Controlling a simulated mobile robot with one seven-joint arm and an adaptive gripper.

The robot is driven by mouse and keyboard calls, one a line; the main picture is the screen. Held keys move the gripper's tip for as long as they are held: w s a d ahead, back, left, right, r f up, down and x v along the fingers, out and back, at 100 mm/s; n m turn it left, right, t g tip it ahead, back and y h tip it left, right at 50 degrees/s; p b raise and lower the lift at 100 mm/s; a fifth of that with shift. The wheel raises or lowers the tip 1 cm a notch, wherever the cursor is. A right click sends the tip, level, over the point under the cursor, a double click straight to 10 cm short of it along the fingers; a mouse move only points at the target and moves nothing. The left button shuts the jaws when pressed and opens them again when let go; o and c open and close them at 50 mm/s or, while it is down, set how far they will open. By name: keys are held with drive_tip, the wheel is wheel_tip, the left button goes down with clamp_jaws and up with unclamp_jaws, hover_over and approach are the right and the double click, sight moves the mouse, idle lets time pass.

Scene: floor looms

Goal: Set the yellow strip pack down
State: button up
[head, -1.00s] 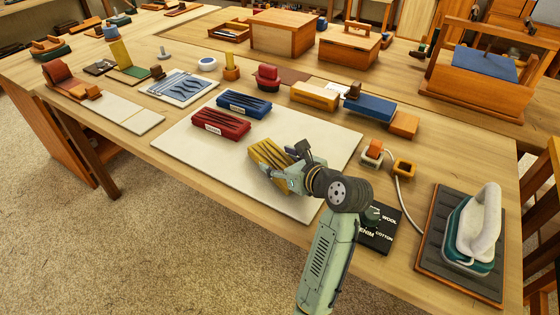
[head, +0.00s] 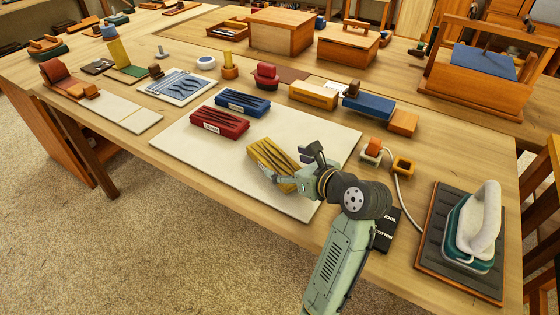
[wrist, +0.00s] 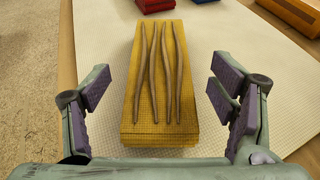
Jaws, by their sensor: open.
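My gripper (head: 292,168) is at the pack's near right end. In the wrist view my gripper (wrist: 162,98) is open, with one finger on each side of the pack and a gap on both sides. Nothing is held.
The red pack (head: 219,123) and the blue pack (head: 243,103) lie beyond the yellow one on the mat. An iron (head: 474,228) stands on a dark pad at the right, with a cord nearby. The mat's near part is bare.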

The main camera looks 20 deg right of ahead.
drive_tip(key=v, duration=0.7)
drive_tip(key=shift+s+d+r, duration=0.15)
drive_tip(key=shift+s, duration=0.25)
drive_tip(key=shift+w, duration=0.1)
